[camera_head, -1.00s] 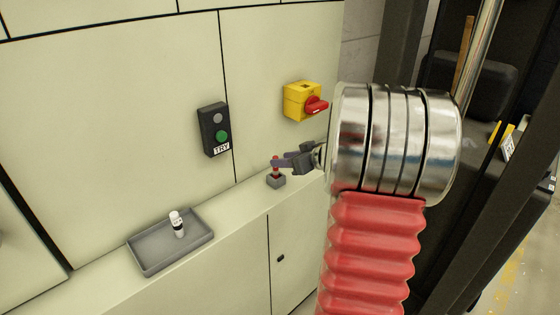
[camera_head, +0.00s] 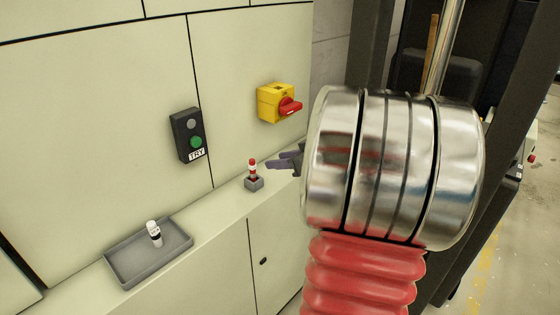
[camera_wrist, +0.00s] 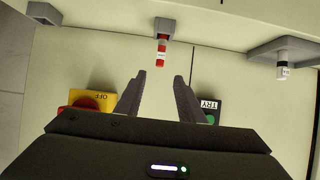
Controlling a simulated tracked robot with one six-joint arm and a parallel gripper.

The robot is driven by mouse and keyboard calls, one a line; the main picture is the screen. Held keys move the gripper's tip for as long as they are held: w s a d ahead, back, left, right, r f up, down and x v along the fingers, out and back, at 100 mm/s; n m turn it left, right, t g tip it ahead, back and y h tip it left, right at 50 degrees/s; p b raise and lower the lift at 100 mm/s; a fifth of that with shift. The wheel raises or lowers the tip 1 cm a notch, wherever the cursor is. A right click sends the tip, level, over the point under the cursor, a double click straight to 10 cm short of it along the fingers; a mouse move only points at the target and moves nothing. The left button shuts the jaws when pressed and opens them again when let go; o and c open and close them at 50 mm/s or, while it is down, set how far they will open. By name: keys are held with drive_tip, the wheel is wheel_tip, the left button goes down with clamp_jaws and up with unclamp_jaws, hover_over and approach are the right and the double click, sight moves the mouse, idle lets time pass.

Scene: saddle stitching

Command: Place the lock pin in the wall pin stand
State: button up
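The lock pin (camera_head: 252,168), red and white banded, stands upright in a small grey stand (camera_head: 254,184) on the ledge against the wall. In the wrist view the pin (camera_wrist: 161,50) sits in the stand (camera_wrist: 165,26), ahead of my gripper. My gripper (camera_head: 272,162) is just right of the pin in the head view, partly hidden by my arm. In the wrist view my gripper (camera_wrist: 156,82) has its fingers spread, with a gap between them. Nothing is between the fingers, and the pin is beyond the tips.
A grey tray (camera_head: 125,276) with a white cylinder (camera_head: 154,232) is to the left on the ledge. On the wall are the TRY button box (camera_head: 187,135) and a yellow switch box (camera_head: 270,103) with a red knob. Another grey block (camera_wrist: 44,13) shows in the wrist view.

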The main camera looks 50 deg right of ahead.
idle(0.4)
drive_tip(key=a+n+g+y, duration=0.1)
drive_tip(key=a+g+y, duration=0.25)
drive_tip(key=a, duration=2.05)
drive_tip(key=s+a+m+g+h, duration=0.1)
drive_tip(key=s+a+g+h, duration=0.2)
drive_tip(key=s+a, duration=1)
drive_tip(key=shift+s+a+h, duration=0.25)
drive_tip(key=shift+s+h, duration=0.1)
drive_tip(key=shift+s, duration=0.2)
